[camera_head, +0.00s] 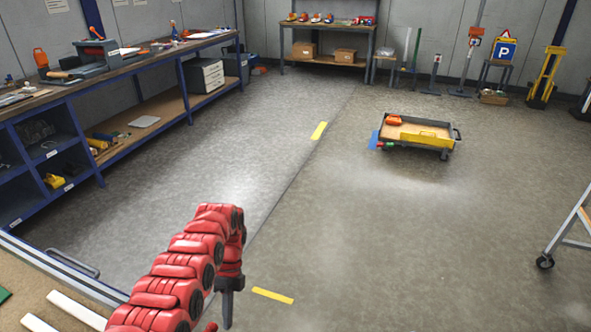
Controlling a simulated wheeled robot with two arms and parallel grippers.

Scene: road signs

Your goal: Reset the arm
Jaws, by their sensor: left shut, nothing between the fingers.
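My left arm is red and jointed. It rises from the bottom edge, bends over at the middle left and points down. My left gripper (227,312) hangs at its end, dark and narrow, with its fingers together and nothing seen between them. It is over the grey floor, apart from any object. My right gripper is not in view.
A low cart (418,135) with a tray stands on the open floor at right. A long workbench (160,62) with tools runs along the left wall. A wooden surface (30,290) fills the lower left corner. A wheeled frame (570,222) stands at the right edge.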

